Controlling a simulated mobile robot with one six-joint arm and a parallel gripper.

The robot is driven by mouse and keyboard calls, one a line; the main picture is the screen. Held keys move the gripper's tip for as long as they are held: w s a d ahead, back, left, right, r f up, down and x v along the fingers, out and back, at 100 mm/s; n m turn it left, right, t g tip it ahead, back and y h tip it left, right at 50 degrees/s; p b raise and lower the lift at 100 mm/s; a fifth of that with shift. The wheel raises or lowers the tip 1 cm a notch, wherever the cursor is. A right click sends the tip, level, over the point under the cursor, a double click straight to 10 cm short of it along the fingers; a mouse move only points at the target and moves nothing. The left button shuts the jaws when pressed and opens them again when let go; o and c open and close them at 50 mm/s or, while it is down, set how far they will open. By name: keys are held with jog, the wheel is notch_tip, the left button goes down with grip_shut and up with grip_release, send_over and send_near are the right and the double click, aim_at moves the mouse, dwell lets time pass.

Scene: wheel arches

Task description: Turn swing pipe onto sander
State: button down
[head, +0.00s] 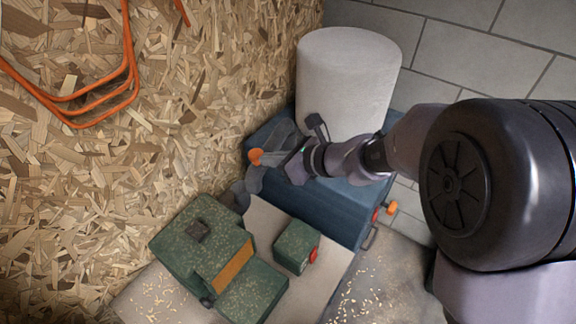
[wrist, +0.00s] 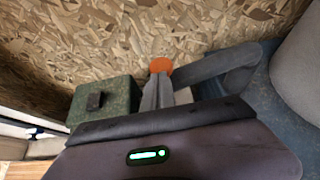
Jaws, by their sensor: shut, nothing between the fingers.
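The swing pipe (head: 254,181) is a dark grey bent tube by the chipboard wall, beside the blue unit. In the wrist view the pipe (wrist: 215,70) runs from the blue unit leftward behind my fingers. The sander (head: 190,245) is a green machine with an orange-brown belt, below and left of the pipe; its green body (wrist: 105,105) shows left in the wrist view. My gripper (head: 272,158) is shut and empty over the pipe; its fingers (wrist: 160,93) point at a round orange knob (wrist: 161,65). I cannot tell whether they touch it. The pipe's free end is partly hidden.
A blue unit (head: 335,205) with a pale drum (head: 345,80) on top stands right of the pipe. A small green box (head: 295,247) with a red part sits right of the sander. Orange hooks (head: 85,110) hang on the chipboard wall. Wood chips litter the floor.

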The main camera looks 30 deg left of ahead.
aim_at(253, 158)
jog(key=a, duration=0.2)
jog(key=s+a, duration=0.1)
jog(key=a, duration=0.1)
jog(key=shift+a, duration=0.2)
jog(key=shift+r, duration=0.1)
dwell(0.3)
